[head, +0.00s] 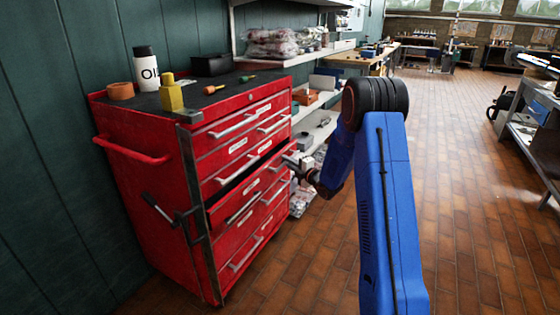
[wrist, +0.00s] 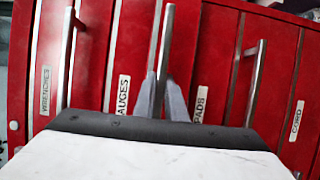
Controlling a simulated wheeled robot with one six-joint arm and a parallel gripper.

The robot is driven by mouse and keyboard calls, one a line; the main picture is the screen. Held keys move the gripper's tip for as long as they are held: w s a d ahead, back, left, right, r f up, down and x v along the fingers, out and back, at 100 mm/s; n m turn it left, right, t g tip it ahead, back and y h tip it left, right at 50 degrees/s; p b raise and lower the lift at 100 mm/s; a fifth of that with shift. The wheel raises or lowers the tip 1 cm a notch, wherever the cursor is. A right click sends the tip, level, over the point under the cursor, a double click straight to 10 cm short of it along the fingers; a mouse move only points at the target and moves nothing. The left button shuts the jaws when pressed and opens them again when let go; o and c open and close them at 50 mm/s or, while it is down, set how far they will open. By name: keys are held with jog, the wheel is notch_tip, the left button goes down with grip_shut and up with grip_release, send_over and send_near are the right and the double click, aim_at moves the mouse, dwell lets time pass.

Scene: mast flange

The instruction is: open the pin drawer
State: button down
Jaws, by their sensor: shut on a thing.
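The red tool chest (head: 165,185) stands against the wall at left in the head view. A drawer (head: 228,206) midway down its front stands partly open, with a dark gap above it. My gripper (head: 297,161) is at the right part of that front. In the wrist view my gripper (wrist: 163,100) is shut around a metal bar handle (wrist: 167,35). A label reading GAUGES (wrist: 123,95) is left of this handle and one reading PADS (wrist: 200,104) is right of it. I cannot read a pin label in either view.
An oil bottle (head: 146,68), yellow block (head: 171,94) and screwdrivers stand or lie on the chest top. Shelves (head: 300,58) are beyond.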

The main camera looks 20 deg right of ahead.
jog(key=s+d, duration=1.8)
jog(key=s, duration=0.1)
jog(key=c, duration=1.8)
grip_release()
jog(key=v, duration=1.7)
jog(key=shift+s, duration=0.2)
